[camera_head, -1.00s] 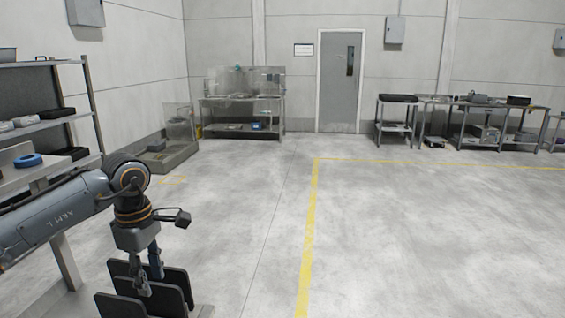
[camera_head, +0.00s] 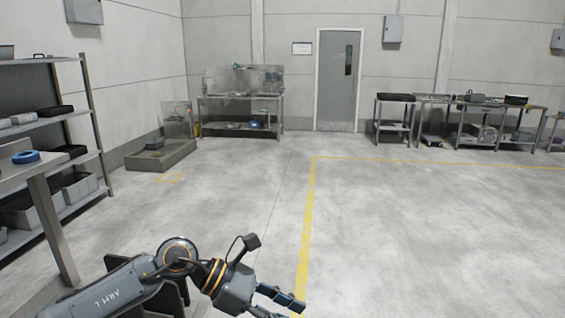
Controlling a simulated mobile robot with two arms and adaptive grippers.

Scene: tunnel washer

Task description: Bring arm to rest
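My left arm (camera_head: 120,292) comes in low from the left, stretched along the bottom of the head view. Its gripper (camera_head: 285,308) points right and slightly down, over bare floor beside the yellow line. The two fingers look apart with nothing between them; the lower one is partly cut off by the frame edge. My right arm and gripper are not in view.
A metal table (camera_head: 38,178) and a shelf rack (camera_head: 92,125) with trays stand at the left. Dark upright plates (camera_head: 175,272) show behind my arm. Workbenches (camera_head: 240,102) line the back wall near a grey door (camera_head: 339,80). The floor at centre and right is clear.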

